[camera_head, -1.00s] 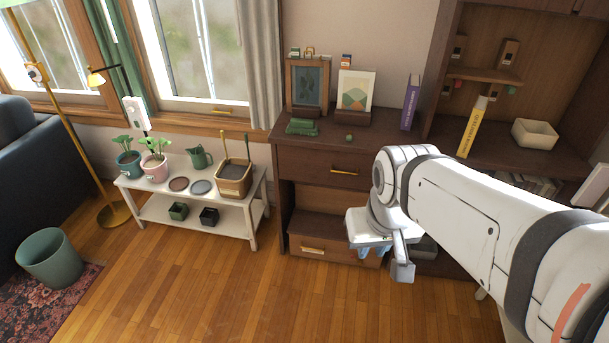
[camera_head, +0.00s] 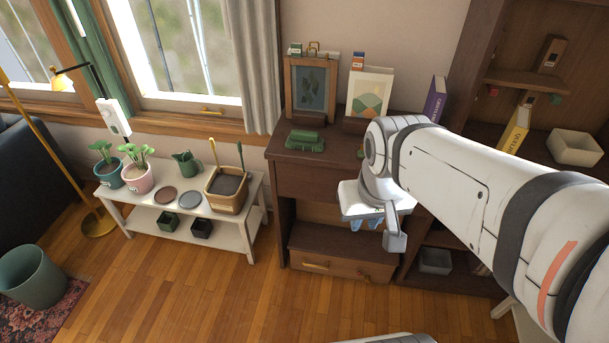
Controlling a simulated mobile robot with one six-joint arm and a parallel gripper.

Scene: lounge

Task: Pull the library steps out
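The library steps appear to be the dark brown wooden step unit (camera_head: 338,239) in the low open bay of the cabinet (camera_head: 285,180). Its front panel carries a brass handle (camera_head: 317,267) near the floor. My gripper (camera_head: 368,223) hangs in front of the cabinet, right of and above that handle, apart from it in the picture. The gripper and arm hide part of the bay and the right side of the cabinet.
A white plant bench (camera_head: 253,219) with pots stands left of the cabinet. A green bin (camera_head: 32,277) is at far left. The wooden floor (camera_head: 220,295) before the cabinet is clear.

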